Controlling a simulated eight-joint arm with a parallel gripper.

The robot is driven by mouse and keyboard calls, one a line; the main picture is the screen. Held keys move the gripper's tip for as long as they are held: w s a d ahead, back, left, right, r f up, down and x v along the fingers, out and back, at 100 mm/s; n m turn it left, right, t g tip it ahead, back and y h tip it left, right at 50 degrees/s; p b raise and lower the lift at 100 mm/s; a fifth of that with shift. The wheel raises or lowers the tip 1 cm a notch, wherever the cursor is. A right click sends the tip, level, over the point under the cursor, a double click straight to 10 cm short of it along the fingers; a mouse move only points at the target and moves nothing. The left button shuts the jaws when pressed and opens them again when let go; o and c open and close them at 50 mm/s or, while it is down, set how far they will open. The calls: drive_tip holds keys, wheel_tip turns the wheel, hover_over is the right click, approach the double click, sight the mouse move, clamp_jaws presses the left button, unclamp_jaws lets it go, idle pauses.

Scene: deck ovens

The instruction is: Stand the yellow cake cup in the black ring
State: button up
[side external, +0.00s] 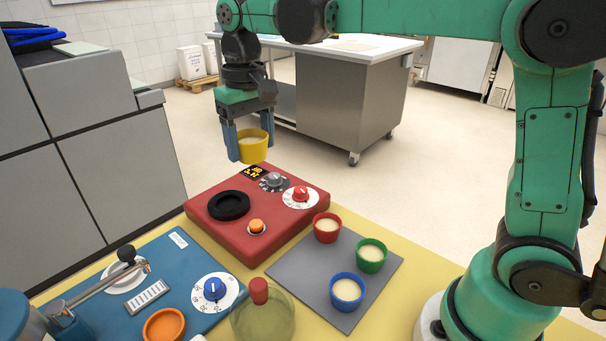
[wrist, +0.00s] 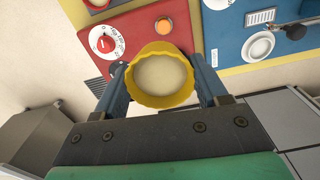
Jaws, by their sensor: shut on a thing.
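The yellow cake cup (side external: 254,147) is held upright between the blue fingers of my gripper (side external: 249,145), in the air above the back of the red panel. It shows pale filling in the wrist view (wrist: 161,82), where my gripper (wrist: 161,88) is shut on it from both sides. The black ring (side external: 229,205) lies on the left part of the red panel (side external: 255,250), below the cup and a little to its left in the side view. The ring looks empty. In the wrist view I cannot see the ring; the cup and gripper may hide it.
Red (side external: 327,227), green (side external: 372,256) and blue (side external: 347,291) cups stand on a grey mat (side external: 290,267). The red panel has an orange button (side external: 257,227), a red dial (side external: 300,196) and a grey knob (side external: 275,180).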

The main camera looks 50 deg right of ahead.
approach(230, 205)
drive_tip(key=shift+a+f, duration=0.1)
drive_tip(key=shift+f, duration=2.7)
drive_tip(key=shift+f, duration=0.5)
drive_tip(key=o, duration=1)
wheel_tip(230, 205, up, 11)
